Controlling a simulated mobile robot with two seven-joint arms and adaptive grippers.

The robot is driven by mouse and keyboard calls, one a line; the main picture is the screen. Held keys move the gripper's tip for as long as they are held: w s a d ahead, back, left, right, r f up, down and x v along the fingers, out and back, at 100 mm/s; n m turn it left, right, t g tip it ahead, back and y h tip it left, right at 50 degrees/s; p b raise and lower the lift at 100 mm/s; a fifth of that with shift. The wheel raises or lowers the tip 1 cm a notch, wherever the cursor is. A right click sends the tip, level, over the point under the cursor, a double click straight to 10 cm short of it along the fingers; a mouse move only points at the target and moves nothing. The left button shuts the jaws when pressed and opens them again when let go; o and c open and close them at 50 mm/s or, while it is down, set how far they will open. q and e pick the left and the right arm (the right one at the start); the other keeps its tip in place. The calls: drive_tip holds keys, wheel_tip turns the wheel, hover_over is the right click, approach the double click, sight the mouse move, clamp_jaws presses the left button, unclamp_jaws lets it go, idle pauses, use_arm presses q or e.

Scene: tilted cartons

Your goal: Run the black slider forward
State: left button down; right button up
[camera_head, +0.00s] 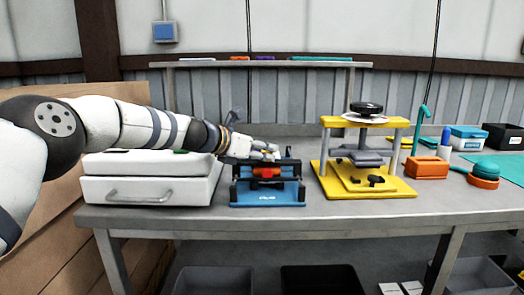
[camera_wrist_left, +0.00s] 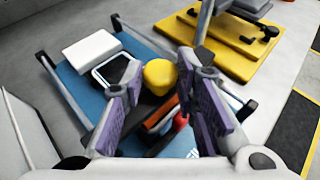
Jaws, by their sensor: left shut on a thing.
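A blue-based fixture (camera_head: 268,194) with black end posts and rails stands near the table's front edge. The black slider (camera_wrist_left: 150,107) shows as a dark block between my left fingers in the wrist view, largely hidden by them. My left gripper (camera_head: 264,153) reaches over the fixture from the left; in the wrist view its purple-padded fingers (camera_wrist_left: 165,112) are shut on the slider, with a wide gap between them. A yellow round part (camera_wrist_left: 160,76) sits just beyond the fingertips, and a red knob (camera_wrist_left: 180,121) shows between them. My right gripper is not in view.
A white case with a handle (camera_head: 150,189) stands close left of the fixture, under my left arm. A yellow press-like stand (camera_head: 398,190) is to the right. Further right are an orange block (camera_head: 427,168) and small boxes. Bare tabletop lies in front of the orange block.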

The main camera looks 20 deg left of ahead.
use_arm(q)
drive_tip(key=shift+f, duration=0.1)
drive_tip(key=c, duration=1.3)
unclamp_jaws()
drive_tip(key=shift+w, duration=0.1)
drive_tip(key=v, duration=1.2)
